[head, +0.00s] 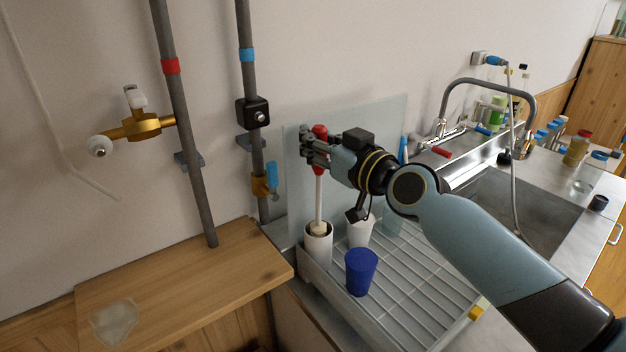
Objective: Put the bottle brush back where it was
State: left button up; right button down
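The bottle brush (319,200) stands nearly upright, with a red handle at the top, a pale shaft and a cream-coloured head. My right gripper (318,152) is shut around the red handle, which shows above and below the fingers. The lower end of the brush is at the mouth of a white cup (318,251) at the left end of the drying rack (420,290). The brush head seems partly inside the cup; whether it touches the bottom is hidden. My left gripper is not in view.
A blue cup (361,272) and a second white cup (360,233) stand close by on the rack. A clear panel (296,165) rises behind. Pipes with valves run up the wall at left. A sink (520,205) with a tap lies right. The wooden top (190,270) is mostly clear.

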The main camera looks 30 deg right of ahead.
aim_at(313, 168)
notch_tip(313, 168, down, 4)
jog(key=shift+f+b, duration=0.25)
jog(key=shift+b, duration=1)
jog(key=shift+f, duration=0.4)
jog(key=shift+f+b, duration=0.1)
jog(key=shift+b, duration=0.2)
jog(key=c, duration=1.4)
grip_release()
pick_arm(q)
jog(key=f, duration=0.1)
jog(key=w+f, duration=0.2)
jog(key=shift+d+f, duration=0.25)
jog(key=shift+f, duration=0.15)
